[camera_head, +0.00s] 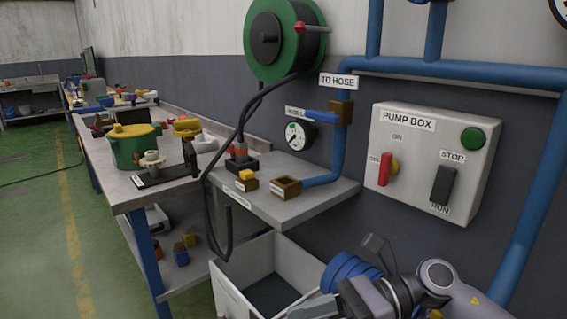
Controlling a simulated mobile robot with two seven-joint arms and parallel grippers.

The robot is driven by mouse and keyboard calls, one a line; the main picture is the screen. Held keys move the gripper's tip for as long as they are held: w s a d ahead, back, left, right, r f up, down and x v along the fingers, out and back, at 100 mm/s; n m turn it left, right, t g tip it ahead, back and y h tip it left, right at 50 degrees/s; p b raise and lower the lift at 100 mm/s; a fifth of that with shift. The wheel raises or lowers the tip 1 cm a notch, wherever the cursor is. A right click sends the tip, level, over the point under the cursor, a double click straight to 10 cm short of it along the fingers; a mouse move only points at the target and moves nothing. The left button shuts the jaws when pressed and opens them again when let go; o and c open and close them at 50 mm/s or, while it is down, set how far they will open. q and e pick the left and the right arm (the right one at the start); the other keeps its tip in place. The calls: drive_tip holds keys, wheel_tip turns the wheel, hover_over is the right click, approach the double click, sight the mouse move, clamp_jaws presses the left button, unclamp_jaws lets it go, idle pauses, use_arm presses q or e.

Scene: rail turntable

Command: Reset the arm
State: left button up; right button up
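My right arm comes in at the bottom right, in front of the wall below the pump box (430,150). My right gripper (325,306) is at the bottom edge, over the near right side of a pale open bin (228,290). It is partly cut off by the frame, and I cannot tell whether its fingers are apart or whether it holds anything. A blue ribbed round thing (345,272) shows just behind it; I cannot tell whether they touch. My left arm and gripper are not in view.
A grey shelf (300,212) with a wooden socket (286,188) and a small yellow-topped block (246,180) juts from the wall. A black hose (207,190) hangs from the green reel (262,40). A workbench (120,185) with a green pot (133,148) stands left. Blue pipes (525,200) run right.

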drive_tip(key=w+d+f+m+t+h+p, duration=0.1)
drive_tip(key=w+d+f+m+t+p, duration=0.15)
drive_tip(key=m+t, duration=1.05)
drive_tip(key=w+d+f+m+t+h+p, duration=0.1)
drive_tip(key=d+m+t, duration=0.35)
drive_tip(key=m, duration=1.45)
drive_tip(key=s+d+f+m+t+h+p, duration=0.1)
drive_tip(key=s+d+f+m+h, duration=0.1)
drive_tip(key=d+f+m+h, duration=0.25)
drive_tip(key=s+d+f+m+h, duration=0.1)
drive_tip(key=s+f+m+h, duration=0.1)
drive_tip(key=f+m+h, duration=0.35)
drive_tip(key=s+d+f+m+g+h+p, duration=0.1)
drive_tip(key=s+d+f+m+g, duration=0.3)
drive_tip(key=s+f+m, duration=0.4)
wheel_tip(320, 180, down, 2)
drive_tip(key=shift+s+f+m+g, duration=0.1)
drive_tip(key=shift+s+m+g, duration=0.35)
drive_tip(key=shift+s, duration=0.8)
drive_tip(key=shift+w+n, duration=0.1)
drive_tip(key=shift+n, duration=0.15)
